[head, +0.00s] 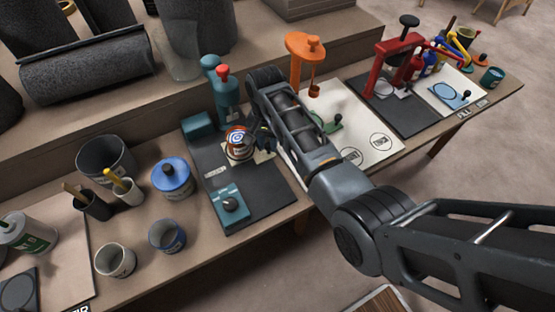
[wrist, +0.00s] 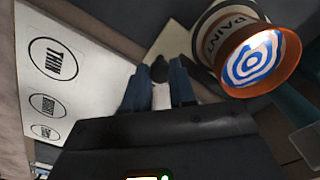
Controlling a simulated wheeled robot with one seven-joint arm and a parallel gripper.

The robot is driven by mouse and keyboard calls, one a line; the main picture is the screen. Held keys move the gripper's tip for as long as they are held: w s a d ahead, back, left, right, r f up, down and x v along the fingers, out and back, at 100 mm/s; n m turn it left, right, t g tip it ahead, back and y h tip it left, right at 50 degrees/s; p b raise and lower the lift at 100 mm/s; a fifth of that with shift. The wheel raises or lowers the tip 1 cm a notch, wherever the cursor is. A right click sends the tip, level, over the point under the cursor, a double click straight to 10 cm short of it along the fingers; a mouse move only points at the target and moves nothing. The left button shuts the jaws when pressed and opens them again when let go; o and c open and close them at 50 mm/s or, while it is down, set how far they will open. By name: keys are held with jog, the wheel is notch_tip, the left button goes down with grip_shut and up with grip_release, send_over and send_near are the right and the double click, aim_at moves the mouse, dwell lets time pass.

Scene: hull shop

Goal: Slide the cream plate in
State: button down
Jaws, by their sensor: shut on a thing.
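The cream plate (head: 263,155) lies low over the dark mat (head: 262,193) of the teal station. In the wrist view the plate (wrist: 174,42) reaches out ahead of the fingers. My gripper (head: 264,141) is shut on its dark knob, between the blue-grey fingertips (wrist: 160,88) in the wrist view. A paint can (head: 238,143) with a blue and white swirl inside its copper rim is at the plate's left. In the wrist view the can (wrist: 212,38) overlaps the plate's right edge; I cannot tell whether it rests on it. A teal press (head: 226,95) stands behind the can.
A white board (head: 370,120) with an orange press (head: 305,50) lies right. Cans and cups, including a blue-lidded can (head: 173,177), stand left.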

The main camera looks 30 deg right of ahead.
jog(key=shift+w, duration=0.8)
jog(key=c, duration=0.9)
grip_release()
jog(key=shift+c, duration=0.2)
notch_tip(320, 180, up, 8)
jog(key=shift+f, duration=0.1)
